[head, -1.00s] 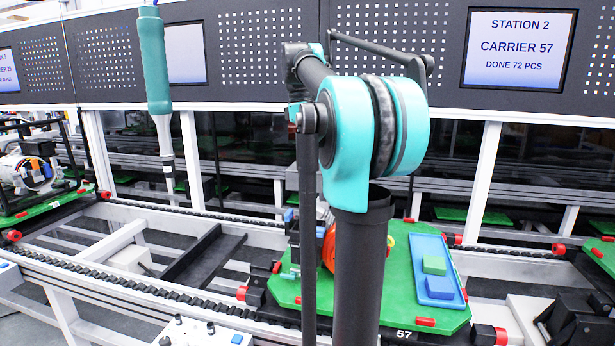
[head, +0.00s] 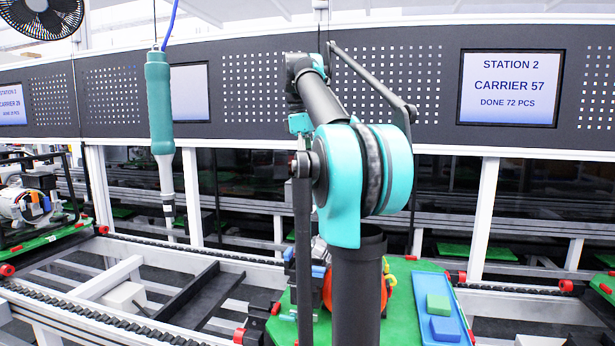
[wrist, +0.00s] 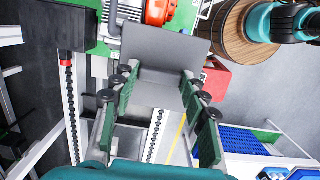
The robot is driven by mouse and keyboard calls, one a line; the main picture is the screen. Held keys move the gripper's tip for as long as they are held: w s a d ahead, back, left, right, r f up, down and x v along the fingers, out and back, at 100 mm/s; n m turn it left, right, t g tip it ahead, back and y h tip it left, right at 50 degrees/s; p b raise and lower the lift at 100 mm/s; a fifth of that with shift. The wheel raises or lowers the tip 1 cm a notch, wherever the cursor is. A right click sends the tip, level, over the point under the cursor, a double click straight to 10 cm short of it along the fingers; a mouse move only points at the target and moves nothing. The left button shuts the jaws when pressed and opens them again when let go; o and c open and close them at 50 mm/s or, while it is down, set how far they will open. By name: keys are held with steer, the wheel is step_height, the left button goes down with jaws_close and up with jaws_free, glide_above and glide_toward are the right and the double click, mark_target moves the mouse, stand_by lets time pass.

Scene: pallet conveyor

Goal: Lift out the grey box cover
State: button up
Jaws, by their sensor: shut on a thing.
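The grey box cover (wrist: 165,45) is a bent grey sheet in the wrist view. My gripper (wrist: 160,84) has its green-padded fingers on either side of the cover and is shut on it. Behind the cover's upper edge, the wrist view shows part of the green carrier plate and an orange-red motor (wrist: 160,11). In the head view the green carrier (head: 402,290) stands on the conveyor, mostly behind my arm. The cover and my fingertips cannot be made out in that view.
A blue tray (head: 432,285) with a green and a blue block lies on the carrier's right side. A teal hanging tool (head: 160,100) is at the left. Another loaded carrier (head: 45,238) stands at the far left. The wrist view shows a wooden drum (wrist: 233,33).

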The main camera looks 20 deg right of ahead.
steer(key=shift+r, duration=3.75)
